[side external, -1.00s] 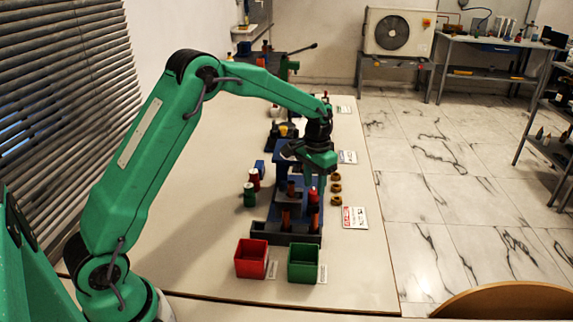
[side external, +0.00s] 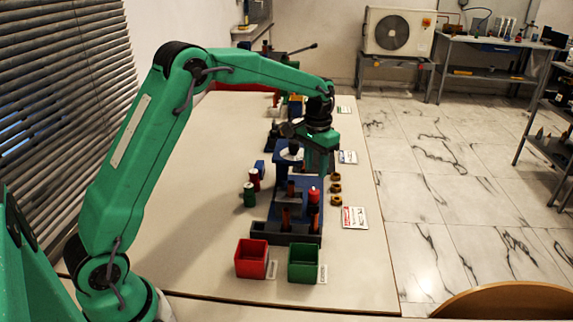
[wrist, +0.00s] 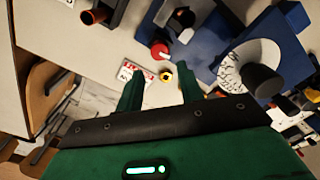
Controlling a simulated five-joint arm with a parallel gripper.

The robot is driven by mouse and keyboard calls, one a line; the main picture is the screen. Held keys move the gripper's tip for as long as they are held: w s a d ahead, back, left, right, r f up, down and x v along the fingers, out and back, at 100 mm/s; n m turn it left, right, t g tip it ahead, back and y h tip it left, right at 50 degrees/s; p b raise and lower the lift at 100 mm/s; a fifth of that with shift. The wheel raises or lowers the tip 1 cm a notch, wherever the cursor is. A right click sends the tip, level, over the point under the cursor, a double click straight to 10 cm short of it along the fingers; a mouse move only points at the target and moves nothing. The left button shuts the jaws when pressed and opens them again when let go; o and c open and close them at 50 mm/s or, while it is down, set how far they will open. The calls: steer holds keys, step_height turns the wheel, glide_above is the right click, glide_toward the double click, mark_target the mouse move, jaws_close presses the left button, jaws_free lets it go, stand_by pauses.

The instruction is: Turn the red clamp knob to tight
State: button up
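The red knob (side external: 314,194) tops a post at the front right of the blue rig (side external: 282,215). In the wrist view the red knob (wrist: 159,51) shows as a round red top with a pale bar at its right, beyond the gap between my fingertips. My gripper (side external: 322,170) is above and behind the knob, apart from it. In the wrist view my gripper (wrist: 160,84) is open, with nothing between its two green fingers. I cannot read the knob's setting. A white dial with a dark knob (wrist: 262,80) sits at the right of the wrist view.
A red box (side external: 251,262) and a green box (side external: 303,264) stand in front. The table's left side is clear.

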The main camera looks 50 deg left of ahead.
mark_target(314, 191)
steer(key=shift+r+n, duration=0.1)
steer(key=shift+n, duration=0.7)
steer(key=shift+f, duration=3.95)
